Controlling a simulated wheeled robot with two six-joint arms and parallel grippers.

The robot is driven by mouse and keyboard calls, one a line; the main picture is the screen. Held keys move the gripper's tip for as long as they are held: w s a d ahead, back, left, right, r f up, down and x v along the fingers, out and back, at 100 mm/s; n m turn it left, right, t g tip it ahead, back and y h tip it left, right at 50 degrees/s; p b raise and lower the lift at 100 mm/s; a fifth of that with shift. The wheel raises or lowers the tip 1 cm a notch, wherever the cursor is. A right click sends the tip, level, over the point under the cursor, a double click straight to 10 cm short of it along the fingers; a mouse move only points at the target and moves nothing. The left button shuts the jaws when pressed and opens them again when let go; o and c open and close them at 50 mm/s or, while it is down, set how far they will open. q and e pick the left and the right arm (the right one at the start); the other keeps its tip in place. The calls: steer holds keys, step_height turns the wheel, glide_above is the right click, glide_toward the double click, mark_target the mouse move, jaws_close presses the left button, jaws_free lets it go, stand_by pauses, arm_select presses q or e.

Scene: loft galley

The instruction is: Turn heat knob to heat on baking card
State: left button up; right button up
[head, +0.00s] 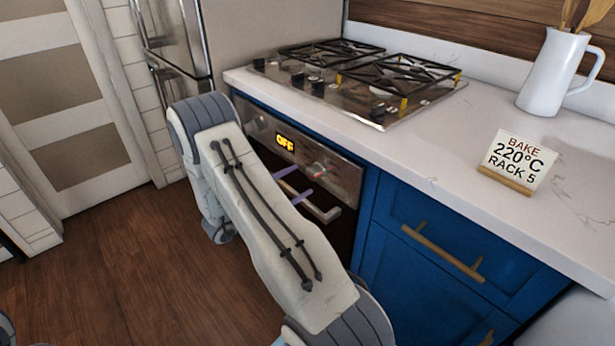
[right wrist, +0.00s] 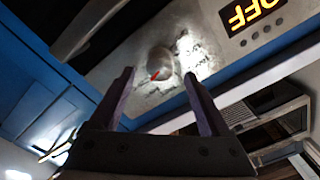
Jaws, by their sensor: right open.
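The baking card (head: 518,160) stands on the counter and reads "BAKE 220°C RACK 5". The oven display (head: 285,143) shows "OFF"; it appears upside down in the right wrist view (right wrist: 252,12). A round metallic knob (head: 318,169) with a red mark sits right of the display. My right gripper (head: 294,184) is open and empty in front of the oven panel. In the right wrist view the same knob (right wrist: 160,60) appears between and beyond the open fingertips (right wrist: 159,76), seemingly untouched. The markings around it are too blurred to read. My left gripper is out of view.
The oven handle (head: 322,211) runs below the panel, close to my right gripper. A gas hob (head: 375,112) is set in the white counter above. Blue drawers (head: 400,205) stand to the right, with a white jug (head: 553,75) on the counter. The wooden floor at left is clear.

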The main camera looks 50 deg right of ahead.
steer(key=a, duration=0.5)
steer(key=shift+w+a, duration=0.25)
steer(key=shift+w, duration=0.1)
